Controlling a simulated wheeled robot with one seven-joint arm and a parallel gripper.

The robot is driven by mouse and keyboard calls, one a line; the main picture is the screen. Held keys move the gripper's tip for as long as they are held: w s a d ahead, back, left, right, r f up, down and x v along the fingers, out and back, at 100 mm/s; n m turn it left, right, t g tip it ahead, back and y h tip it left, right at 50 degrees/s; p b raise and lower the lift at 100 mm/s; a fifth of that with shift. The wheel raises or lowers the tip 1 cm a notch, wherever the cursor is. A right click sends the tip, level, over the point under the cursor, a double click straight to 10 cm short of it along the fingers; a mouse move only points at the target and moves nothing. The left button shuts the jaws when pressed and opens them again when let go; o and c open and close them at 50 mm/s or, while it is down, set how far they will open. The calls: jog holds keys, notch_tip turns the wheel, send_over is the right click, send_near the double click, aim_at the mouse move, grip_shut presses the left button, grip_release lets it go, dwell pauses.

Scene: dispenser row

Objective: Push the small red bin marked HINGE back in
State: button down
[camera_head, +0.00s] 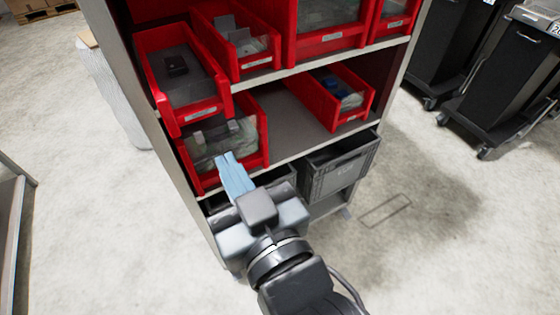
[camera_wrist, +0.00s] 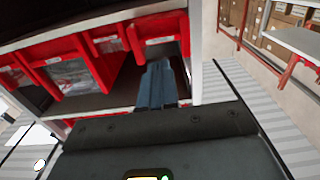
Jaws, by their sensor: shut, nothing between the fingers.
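A small red bin (camera_head: 188,80) at the upper left of the shelf unit sticks out past its shelf edge, with a dark item inside. The lettering on its front label is too small to read, so I cannot confirm HINGE. My gripper (camera_head: 228,162) is shut and empty, its pale blue fingers below this bin and in front of a lower red bin (camera_head: 222,150). In the wrist view my gripper (camera_wrist: 158,75) points toward a red bin front (camera_wrist: 158,28) with a white label. I cannot tell whether the fingers touch any bin.
The shelf unit holds other red bins, including one at the middle right (camera_head: 338,95). A grey crate (camera_head: 340,168) sits on the bottom shelf. Black wheeled bins (camera_head: 510,75) stand at the right. The floor (camera_head: 440,240) in front is clear.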

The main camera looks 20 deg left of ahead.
jog(key=b, duration=0.1)
send_near(201, 114)
jog(key=x, duration=0.4)
jog(key=shift+w+a, duration=0.1)
jog(key=shift+w, duration=0.1)
jog(key=shift+x, duration=0.75)
jog(key=shift+a, duration=0.1)
jog(key=shift+b+x, duration=1.35)
jog(key=shift+x, duration=3.55)
jog(key=shift+p+v, duration=1.5)
jog(key=shift+v, duration=3.05)
